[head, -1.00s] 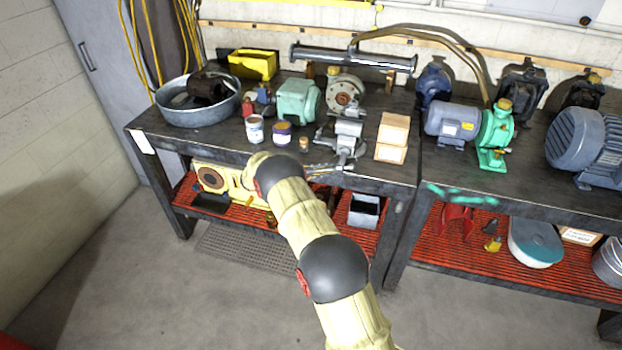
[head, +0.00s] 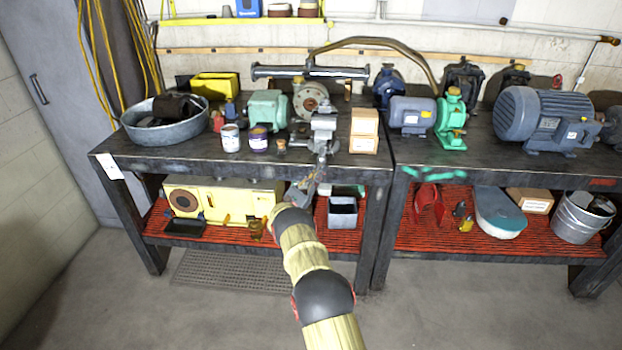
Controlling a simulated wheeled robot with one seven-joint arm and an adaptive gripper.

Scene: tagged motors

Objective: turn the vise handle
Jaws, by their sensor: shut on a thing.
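The grey vise (head: 323,128) stands at the front edge of the left workbench, between the small cans and two stacked wooden boxes. Its handle (head: 320,170) is small and hangs at the vise's front, below the bench top's edge. My gripper (head: 311,184) is at the handle, in front of the bench, at the end of my cream arm with dark joints. The gripper is shut on the handle, though the fingers are small and blurred here. The handle's exact angle is hard to tell.
Two cans (head: 230,138) stand left of the vise, and the wooden boxes (head: 363,130) stand close on its right. Below, a yellow machine (head: 222,200) and a grey bin (head: 342,212) sit on the red shelf. The floor in front is clear.

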